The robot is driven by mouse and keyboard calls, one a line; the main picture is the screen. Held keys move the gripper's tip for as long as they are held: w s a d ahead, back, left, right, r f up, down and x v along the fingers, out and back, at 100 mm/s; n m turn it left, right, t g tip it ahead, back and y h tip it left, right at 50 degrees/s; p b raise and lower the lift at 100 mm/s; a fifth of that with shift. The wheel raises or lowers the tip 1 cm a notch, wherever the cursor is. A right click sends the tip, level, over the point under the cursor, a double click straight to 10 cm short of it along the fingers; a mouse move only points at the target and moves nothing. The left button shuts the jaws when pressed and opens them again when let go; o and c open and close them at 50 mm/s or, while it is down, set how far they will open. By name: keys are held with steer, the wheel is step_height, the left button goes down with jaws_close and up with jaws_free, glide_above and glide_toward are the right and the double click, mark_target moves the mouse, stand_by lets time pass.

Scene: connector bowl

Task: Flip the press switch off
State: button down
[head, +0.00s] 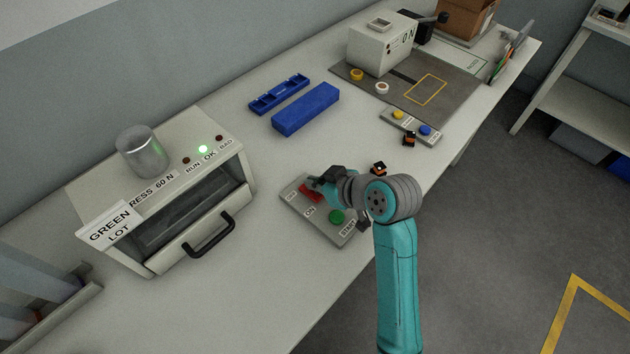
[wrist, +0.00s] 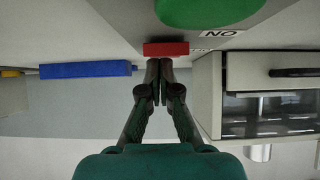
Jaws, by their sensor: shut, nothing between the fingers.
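The press switch (head: 309,195) is a red rocker on a grey control box (head: 322,231), between labels reading OFF and ON. My gripper (head: 318,183) is at the switch, near its OFF side, and partly covers it in the head view. In the wrist view my gripper (wrist: 160,62) is shut and empty, with its tips at the edge of the red switch (wrist: 166,48). I cannot tell whether they touch it or which way the rocker is tilted. A green button (head: 337,217) marked START sits on the same box; it also shows in the wrist view (wrist: 208,8).
The press (head: 215,205) stands left of the box, with its OK lamp (head: 203,149) lit green and its black handle (head: 208,237) facing front. A blue block (head: 306,109) and blue tray (head: 279,94) lie behind.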

steer(key=shift+s+d+f, duration=0.1)
steer(key=shift+f, duration=0.05)
steer(key=shift+s+d+f, duration=0.2)
steer(key=shift+s+d, duration=0.25)
steer(key=shift+d, duration=0.1)
